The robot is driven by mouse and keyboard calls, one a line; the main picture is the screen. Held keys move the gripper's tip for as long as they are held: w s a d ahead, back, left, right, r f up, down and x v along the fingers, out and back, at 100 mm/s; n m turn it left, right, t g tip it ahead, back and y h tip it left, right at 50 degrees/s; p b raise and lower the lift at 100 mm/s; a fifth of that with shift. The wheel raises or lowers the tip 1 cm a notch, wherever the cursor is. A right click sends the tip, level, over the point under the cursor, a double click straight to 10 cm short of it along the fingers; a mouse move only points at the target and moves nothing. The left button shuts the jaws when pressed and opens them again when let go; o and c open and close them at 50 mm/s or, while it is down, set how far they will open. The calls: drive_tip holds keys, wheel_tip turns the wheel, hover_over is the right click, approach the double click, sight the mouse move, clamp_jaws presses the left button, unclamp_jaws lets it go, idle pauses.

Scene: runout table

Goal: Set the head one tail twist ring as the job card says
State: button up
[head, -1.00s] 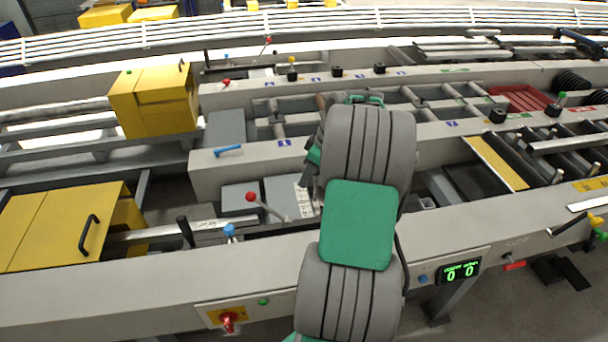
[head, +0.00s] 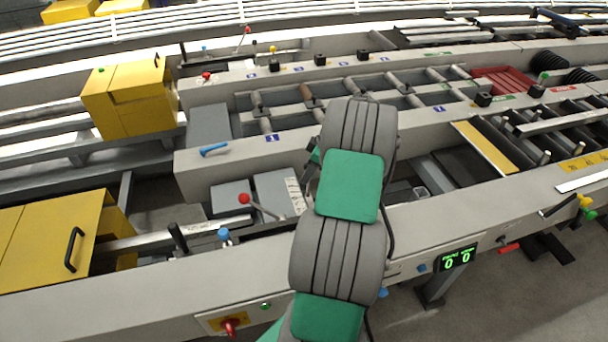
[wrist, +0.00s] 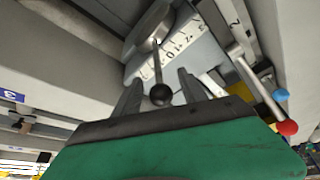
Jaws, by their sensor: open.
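In the wrist view, a grey metal ring or disc (wrist: 148,32) carries a lever with a black ball knob (wrist: 160,95). Beside it is a white numbered scale (wrist: 172,52); I cannot read the setting surely. My gripper (wrist: 160,78) is open, its two dark fingers on either side of the black knob. I cannot tell whether they touch it. In the head view, the white scale (head: 295,192) shows just left of my arm, which hides the gripper and the knob. I cannot make out a job card.
A red-ball lever (head: 244,198) and a blue knob (head: 224,234) stand left of my arm; red (wrist: 287,128) and blue (wrist: 281,95) balls show right in the wrist view.

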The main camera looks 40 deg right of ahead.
sight(308, 193)
drive_tip(key=x, duration=0.3)
drive_tip(key=shift+w+f, duration=0.15)
drive_tip(key=shift+f, duration=0.05)
clamp_jaws()
idle(0.4)
idle(0.8)
